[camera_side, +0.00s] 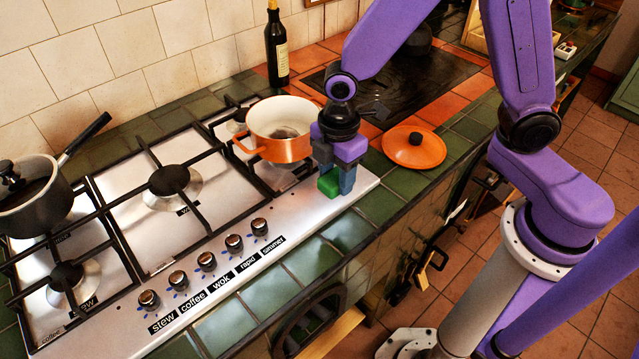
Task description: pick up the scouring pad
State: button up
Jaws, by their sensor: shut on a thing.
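The scouring pad (329,184) is a small green block at the right end of the steel hob, near its front corner. My gripper (337,179) points down over it, with its fingers around the pad, and is shut on it. One finger shows on the pad's right side and partly hides it. The pad is at or just above the hob surface; I cannot tell whether it touches.
An orange pot (281,148) stands on the hob just behind and left of my gripper. An orange lid (414,147) lies on the tiles to the right. A dark bottle (277,52) stands behind. A grey saucepan (35,203) sits at far left. Control knobs (206,261) line the hob's front.

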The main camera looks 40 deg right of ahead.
jog(key=s+d+r, duration=0.3)
jog(key=s, duration=0.5)
jog(key=shift+d+r, duration=0.35)
jog(key=shift+r, duration=0.05)
